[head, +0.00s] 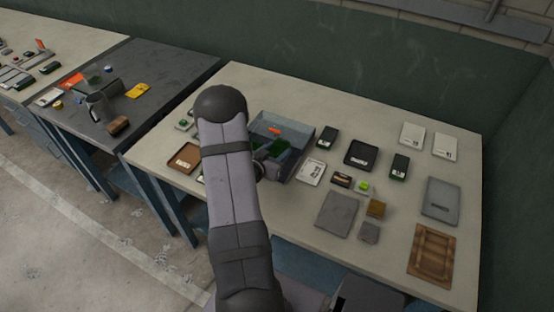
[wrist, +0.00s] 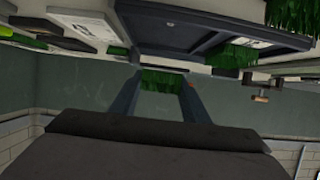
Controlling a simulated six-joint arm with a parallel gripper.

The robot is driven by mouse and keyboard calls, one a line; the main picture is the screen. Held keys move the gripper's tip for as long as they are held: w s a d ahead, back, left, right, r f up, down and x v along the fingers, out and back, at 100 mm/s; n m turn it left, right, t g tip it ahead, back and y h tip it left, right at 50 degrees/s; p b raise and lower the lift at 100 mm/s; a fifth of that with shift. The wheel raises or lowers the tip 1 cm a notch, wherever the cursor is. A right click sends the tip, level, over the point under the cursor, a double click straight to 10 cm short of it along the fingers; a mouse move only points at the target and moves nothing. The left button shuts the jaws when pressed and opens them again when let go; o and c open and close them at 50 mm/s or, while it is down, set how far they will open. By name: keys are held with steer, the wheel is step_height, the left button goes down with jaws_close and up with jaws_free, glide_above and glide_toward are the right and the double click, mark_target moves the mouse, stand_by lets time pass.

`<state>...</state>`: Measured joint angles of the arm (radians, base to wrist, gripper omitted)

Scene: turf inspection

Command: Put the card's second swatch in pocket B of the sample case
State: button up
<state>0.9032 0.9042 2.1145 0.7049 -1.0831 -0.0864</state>
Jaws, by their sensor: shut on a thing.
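The grey-blue sample case (head: 302,138) stands open on the pale bench in the head view. Green shows inside it, along with a small orange mark; pocket letters cannot be read. My gripper (head: 266,156) is at the case's near left side, partly hidden behind my arm. In the wrist view my gripper (wrist: 161,92) is shut on a green turf swatch (wrist: 162,78), held between the two fingertips. A white printed card (head: 312,172) lies just right of the case; its print is too small to read, and I cannot tell whether it is the task's card.
A dark tray (head: 361,154) and black-framed turf pieces (head: 327,137) lie right of the case. Small blocks (head: 376,208), a grey slab (head: 338,214) and a brown wooden board (head: 432,254) lie nearer. A brown tray (head: 185,158) is left of my arm. Bare bench shows at front right.

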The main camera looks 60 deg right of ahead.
steer(key=shift+f, duration=0.35)
steer(key=shift+f, duration=0.1)
steer(key=shift+f+p, duration=0.55)
steer(key=shift+f, duration=1.4)
steer(key=shift+f, duration=0.1)
steer(key=shift+f+b, duration=0.15)
steer(key=shift+b, duration=0.15)
steer(key=o, duration=0.7)
steer(key=shift+r, duration=0.2)
